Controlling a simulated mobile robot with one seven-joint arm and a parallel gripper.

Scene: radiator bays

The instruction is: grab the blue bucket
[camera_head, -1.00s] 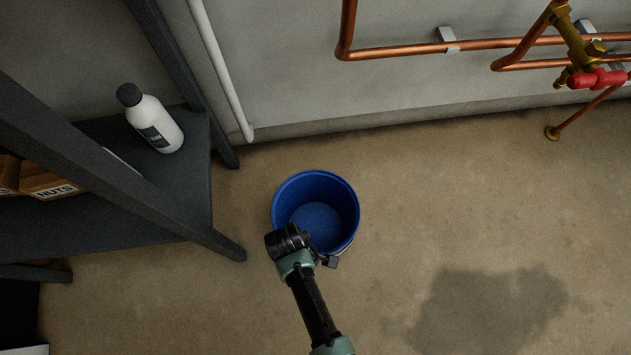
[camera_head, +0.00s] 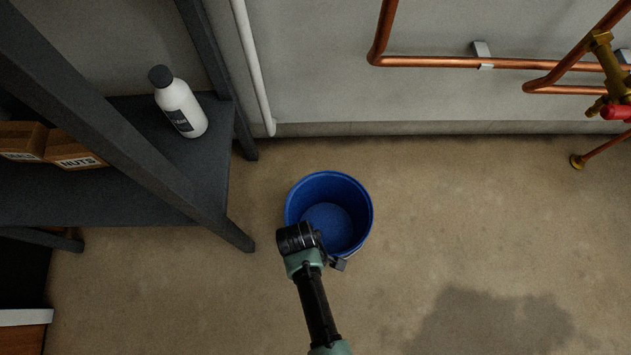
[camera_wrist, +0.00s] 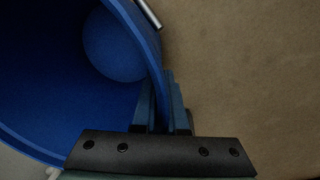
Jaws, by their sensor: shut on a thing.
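The blue bucket (camera_head: 331,212) is open-topped and looks empty, with a lighter blue round bottom. In the head view it is near the middle, close to the wall. My gripper (camera_head: 338,262) is at its near rim, partly hidden behind my wrist. In the wrist view the bucket (camera_wrist: 60,100) fills the left side, and its wall runs between the two fingers of my gripper (camera_wrist: 163,108). The fingers are shut on the rim. A piece of the metal handle shows at the top of the wrist view. I cannot tell whether the bucket touches the floor.
A dark shelf (camera_head: 120,207) on the left holds a white bottle (camera_head: 181,108) and cardboard boxes (camera_head: 68,152). Copper pipes (camera_head: 440,62) with a red-handled valve run along the wall at the right. The floor (camera_head: 480,200) right of the bucket is clear, with a dark wet-looking patch.

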